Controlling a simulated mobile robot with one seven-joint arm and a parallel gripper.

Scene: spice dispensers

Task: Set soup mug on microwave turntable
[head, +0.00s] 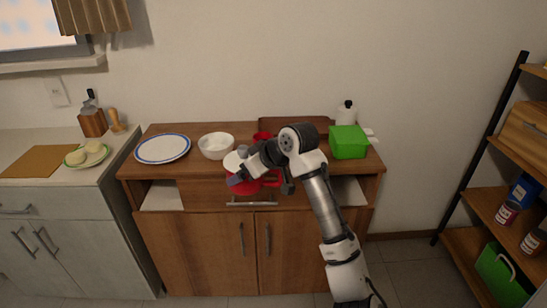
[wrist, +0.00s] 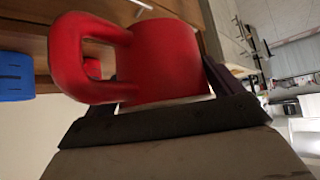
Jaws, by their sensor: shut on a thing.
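A red soup mug (wrist: 168,60) with a thick loop handle fills the middle of the wrist view, between the dark fingers of my gripper (wrist: 165,88). My gripper is shut on the mug. In the head view my gripper (head: 240,181) and the mug (head: 247,188) are at the front edge of the wooden cabinet, in front of its drawer. My arm and gripper hide part of the mug there. I cannot tell whether the mug holds anything. No microwave or turntable can be made out in either view.
On the wooden cabinet (head: 190,230) stand a blue-rimmed plate (head: 163,149), a white bowl (head: 216,146), another red item (head: 262,137), and a green box (head: 348,142). A counter (head: 110,172) is at left, an open shelf (head: 490,207) at right. A blue object (wrist: 15,77) shows in the wrist view.

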